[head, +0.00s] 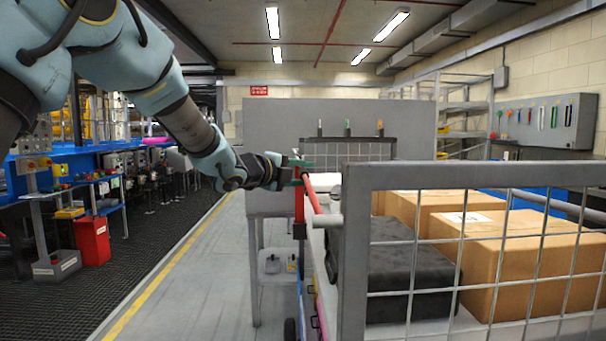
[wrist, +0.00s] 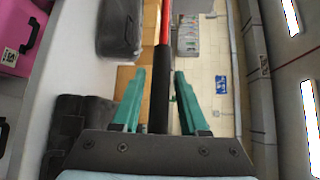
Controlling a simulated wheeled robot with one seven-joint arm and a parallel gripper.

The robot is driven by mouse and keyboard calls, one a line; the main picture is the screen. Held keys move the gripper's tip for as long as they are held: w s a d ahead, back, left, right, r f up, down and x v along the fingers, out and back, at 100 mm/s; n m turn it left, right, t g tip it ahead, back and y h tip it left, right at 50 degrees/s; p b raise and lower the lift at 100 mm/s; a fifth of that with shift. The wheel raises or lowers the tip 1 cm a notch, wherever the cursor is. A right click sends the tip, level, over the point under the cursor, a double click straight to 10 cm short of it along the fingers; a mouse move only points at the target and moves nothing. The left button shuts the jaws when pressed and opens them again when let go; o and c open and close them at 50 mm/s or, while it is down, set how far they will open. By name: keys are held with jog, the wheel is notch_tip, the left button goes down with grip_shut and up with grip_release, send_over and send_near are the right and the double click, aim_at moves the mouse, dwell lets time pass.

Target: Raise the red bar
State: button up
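The red bar (head: 312,196) shows in the head view as a short slanting length beside the wire-mesh fence. In the wrist view its red part (wrist: 166,24) runs up from a black section (wrist: 161,90). My gripper (head: 304,171) is at the upper end of the bar in the head view. In the wrist view my gripper (wrist: 160,73) has its green fingers apart, one on each side of the black section, with gaps visible on both sides. I cannot tell how deep the bar sits between the fingers.
A red upright post (head: 299,206) stands just below my gripper. The mesh fence (head: 345,255) is close on the right, with a dark case (head: 405,270) and cardboard boxes (head: 520,262) behind it. A grey panel (head: 285,130) stands behind. The floor aisle (head: 190,280) at left is clear.

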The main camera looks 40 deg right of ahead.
grip_shut()
dwell(1.1)
